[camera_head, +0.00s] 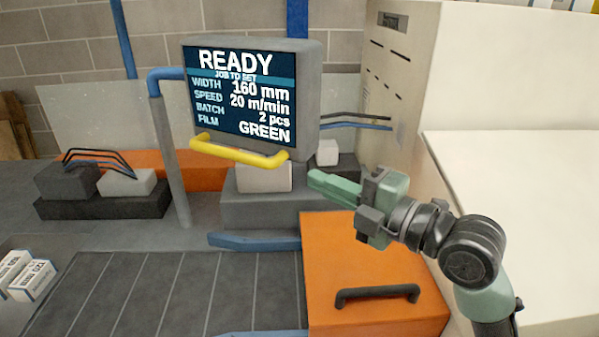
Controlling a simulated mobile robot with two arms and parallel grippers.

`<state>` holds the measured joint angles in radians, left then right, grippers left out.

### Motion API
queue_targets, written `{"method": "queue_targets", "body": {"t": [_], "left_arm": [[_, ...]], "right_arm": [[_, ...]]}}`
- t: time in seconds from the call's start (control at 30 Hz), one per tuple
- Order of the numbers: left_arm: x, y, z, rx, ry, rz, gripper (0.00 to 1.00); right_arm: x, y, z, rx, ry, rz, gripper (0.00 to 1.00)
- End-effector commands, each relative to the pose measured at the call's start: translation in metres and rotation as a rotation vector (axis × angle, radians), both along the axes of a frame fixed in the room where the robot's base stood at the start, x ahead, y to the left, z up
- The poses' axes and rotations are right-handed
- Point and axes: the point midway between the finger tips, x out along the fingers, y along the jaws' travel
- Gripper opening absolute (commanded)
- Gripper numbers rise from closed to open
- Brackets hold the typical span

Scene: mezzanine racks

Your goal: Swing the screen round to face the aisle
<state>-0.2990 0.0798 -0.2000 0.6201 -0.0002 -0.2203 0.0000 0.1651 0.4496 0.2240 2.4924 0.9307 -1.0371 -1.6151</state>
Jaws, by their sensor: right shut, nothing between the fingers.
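The screen (240,97) is a grey box with a dark blue display. It reads READY, JOB TO SET, width 160 mm, speed 20 m/min, batch 2 pcs, film GREEN. Its display faces towards me, turned a little to the left. A yellow handle bar (238,153) runs along its lower edge. A grey post with a blue bent arm (163,80) meets its left side. My right gripper (314,179) is green, shut and empty, pointing left. It is just right of and below the handle's right end, and appears apart from it. My left gripper is not in view.
An orange box (372,262) with a black handle (377,293) lies under my right gripper. A cream cabinet (400,75) stands at the right. A grey slatted bed (165,295) is at lower left, with white boxes (25,275) beside it. Cabled grey blocks (68,182) stand at the left.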

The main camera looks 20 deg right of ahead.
Motion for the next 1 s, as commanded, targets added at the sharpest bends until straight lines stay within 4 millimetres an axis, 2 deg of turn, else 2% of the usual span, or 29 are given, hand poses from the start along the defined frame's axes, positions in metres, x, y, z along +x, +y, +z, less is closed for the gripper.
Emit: {"method": "queue_targets", "body": {"t": [0.03,0.37,0.6,1.0], "left_arm": [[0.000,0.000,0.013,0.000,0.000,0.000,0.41],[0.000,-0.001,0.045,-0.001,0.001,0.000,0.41],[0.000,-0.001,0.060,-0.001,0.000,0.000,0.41],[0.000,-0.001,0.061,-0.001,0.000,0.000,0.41]], "right_arm": [[0.009,0.005,0.006,0.011,0.007,0.003,0.00],[0.064,0.038,0.006,0.010,0.009,0.004,0.00],[0.086,0.014,0.002,0.004,0.008,0.001,0.00],[0.091,0.009,0.000,0.003,0.005,0.003,0.00]]}}
